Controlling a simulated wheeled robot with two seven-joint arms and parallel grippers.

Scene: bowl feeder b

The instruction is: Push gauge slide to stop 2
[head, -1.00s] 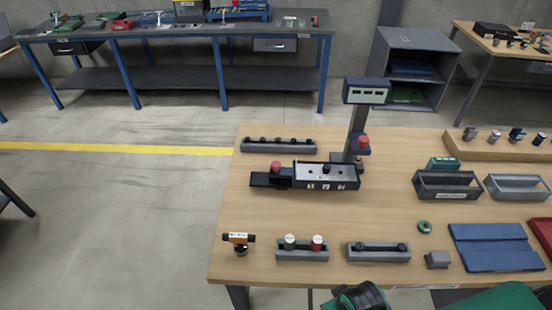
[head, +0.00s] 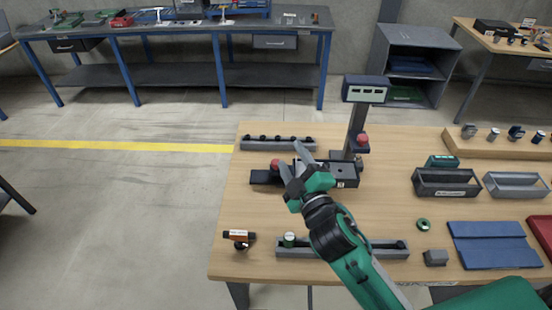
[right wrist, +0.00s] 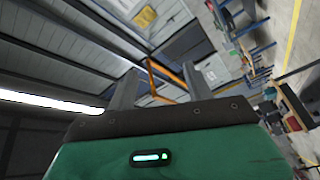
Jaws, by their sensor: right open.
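The gauge fixture is a dark block (head: 345,172) on the wooden table, with a post and a display head (head: 366,89) behind it. Its dark slide (head: 262,177) sticks out at the left end, with a red knob (head: 275,162) on it. My right gripper (head: 293,156) is open in front of the fixture in the head view, its fingers pointing up and left close to the knob. It hides the fixture's middle and most of its numbered labels. I cannot tell whether a finger touches the knob. The right wrist view shows the spread fingers (right wrist: 160,85) with nothing between them. My left gripper is out of view.
A grey rack with black knobs (head: 255,145) lies behind the fixture. An orange-and-black tool (head: 239,237) stands at the front left. Bins (head: 445,188) stand to the right.

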